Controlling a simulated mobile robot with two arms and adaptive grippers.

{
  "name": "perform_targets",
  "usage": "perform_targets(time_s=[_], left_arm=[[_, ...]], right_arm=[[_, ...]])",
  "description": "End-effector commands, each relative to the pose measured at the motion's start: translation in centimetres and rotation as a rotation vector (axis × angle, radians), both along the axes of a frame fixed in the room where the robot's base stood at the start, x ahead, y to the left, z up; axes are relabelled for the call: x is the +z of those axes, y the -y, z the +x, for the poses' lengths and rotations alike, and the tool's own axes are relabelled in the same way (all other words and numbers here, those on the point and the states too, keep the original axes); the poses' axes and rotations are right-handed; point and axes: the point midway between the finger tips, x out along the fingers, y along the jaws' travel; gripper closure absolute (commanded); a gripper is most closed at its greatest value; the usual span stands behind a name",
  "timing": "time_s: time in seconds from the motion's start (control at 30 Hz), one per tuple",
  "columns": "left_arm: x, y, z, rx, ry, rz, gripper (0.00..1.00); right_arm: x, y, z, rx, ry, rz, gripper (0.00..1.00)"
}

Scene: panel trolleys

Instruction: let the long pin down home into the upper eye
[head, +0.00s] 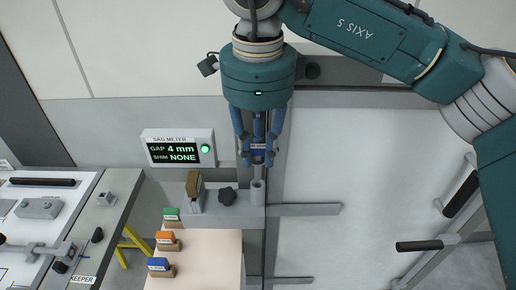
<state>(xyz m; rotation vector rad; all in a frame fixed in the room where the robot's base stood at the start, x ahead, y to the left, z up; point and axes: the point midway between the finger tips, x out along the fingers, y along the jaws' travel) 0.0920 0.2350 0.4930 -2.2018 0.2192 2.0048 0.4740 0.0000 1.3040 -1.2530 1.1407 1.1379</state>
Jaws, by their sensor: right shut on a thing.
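My right gripper (258,155) comes down from the top with its blue fingers pointing down, shut on the long pin (257,172). The pin is grey and looks upright, with its upper part hidden between the fingers. Its lower end is over the upper eye (258,192), a short grey upright tube beside the grey bracket plate. The pin lines up with the eye in this view. I cannot tell whether its tip is inside the eye or just above it. My left gripper is not in view.
The sag meter (179,148) reads GAP 4 mm, SHIM NONE. A black knob (228,195) and a brown block (194,186) stand left of the eye. Green, orange (166,238) and blue tabbed blocks sit below. A white panel (365,170) with black-handled bars fills the right.

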Motion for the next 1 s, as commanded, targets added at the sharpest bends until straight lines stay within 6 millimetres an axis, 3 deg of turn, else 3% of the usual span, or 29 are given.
perform_targets(time_s=[1.0], left_arm=[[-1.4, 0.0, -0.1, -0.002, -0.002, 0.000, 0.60]], right_arm=[[-1.6, 0.0, 0.0, 0.000, 0.000, 0.001, 1.00]])
